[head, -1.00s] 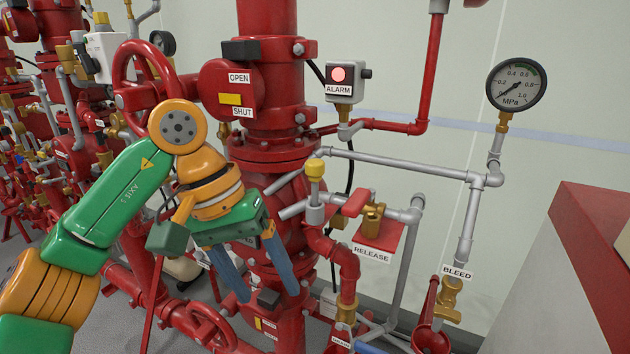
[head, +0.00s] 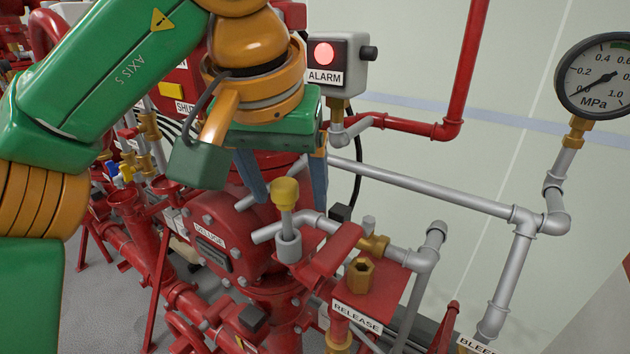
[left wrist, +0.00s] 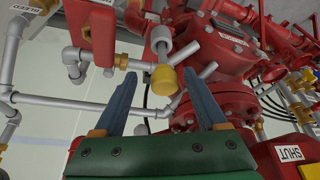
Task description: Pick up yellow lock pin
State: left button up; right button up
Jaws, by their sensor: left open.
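The yellow lock pin (head: 285,192) has a yellow cap on a thin grey stem. It stands upright in a grey pipe socket (head: 289,246) beside the red release valve handle (head: 333,248). My left gripper (head: 291,203) points down with its blue-grey fingers open and empty. In the head view the cap shows between the fingertips. In the left wrist view the cap (left wrist: 164,78) also lies between the open fingers (left wrist: 159,73). I see no contact, and the exact depth between them is hard to tell. My right gripper is not in view.
Grey pipes (head: 430,192) and a gauge (head: 597,77) stand to the right. The alarm box (head: 338,62) is behind the gripper. A brass fitting (head: 360,277) and the RELEASE plate (head: 357,316) are close to the pin. Red valve bodies (head: 235,240) crowd the left.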

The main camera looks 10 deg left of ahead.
aim_at(288, 215)
pick_arm(q)
jog(key=x, duration=0.2)
jog(key=b+x, duration=0.1)
jog(key=x, duration=0.1)
jog(key=s+x, duration=0.1)
jog(key=shift+w+a+f, duration=0.2)
jog(key=shift+a+f, duration=0.1)
jog(key=shift+f, duration=0.25)
jog(key=shift+w+f, duration=0.25)
jog(key=shift+w, duration=0.05)
jog(key=shift+s+r, duration=0.1)
jog(key=shift+s, duration=0.15)
jog(key=c, duration=0.7)
grip_shut()
